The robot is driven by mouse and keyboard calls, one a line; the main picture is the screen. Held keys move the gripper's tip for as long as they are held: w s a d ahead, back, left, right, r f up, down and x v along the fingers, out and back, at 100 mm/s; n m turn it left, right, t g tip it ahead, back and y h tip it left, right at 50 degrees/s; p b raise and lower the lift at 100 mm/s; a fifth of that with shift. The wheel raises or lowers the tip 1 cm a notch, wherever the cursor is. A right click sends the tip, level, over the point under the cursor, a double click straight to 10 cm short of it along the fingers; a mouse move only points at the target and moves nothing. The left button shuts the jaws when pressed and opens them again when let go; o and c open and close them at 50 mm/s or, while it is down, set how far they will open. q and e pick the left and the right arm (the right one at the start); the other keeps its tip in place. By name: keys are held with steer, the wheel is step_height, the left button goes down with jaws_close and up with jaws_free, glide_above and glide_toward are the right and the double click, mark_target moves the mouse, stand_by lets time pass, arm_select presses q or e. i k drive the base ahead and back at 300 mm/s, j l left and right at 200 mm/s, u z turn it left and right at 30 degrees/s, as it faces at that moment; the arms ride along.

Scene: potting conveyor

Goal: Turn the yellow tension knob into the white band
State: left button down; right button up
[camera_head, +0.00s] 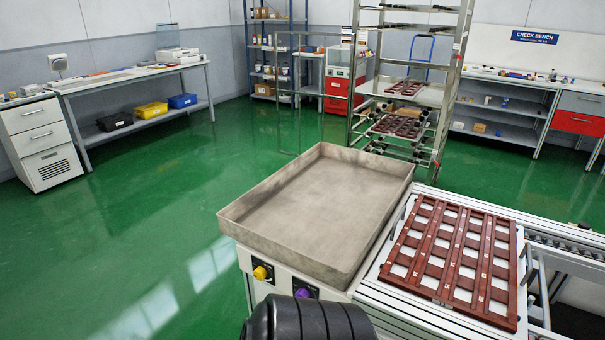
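The yellow tension knob (261,272) sits on a dark plate on the front face of the light-coloured conveyor cabinet, below the grey tray's near edge. The white band and the knob's pointer are too small to make out. No gripper fingers show in the head view, so neither my left nor my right gripper can be placed relative to the knob. Nothing is seen touching the knob.
A purple knob (303,292) sits right of the yellow one. A black ribbed rounded part, probably mine, rises at bottom centre close to it. A grey metal tray (236,217) lies above the knobs. A red-brown slatted rack (462,247) lies right. Green floor (150,220) is clear left.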

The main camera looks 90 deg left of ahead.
mark_target(260, 274)
steer(key=u, duration=3.05)
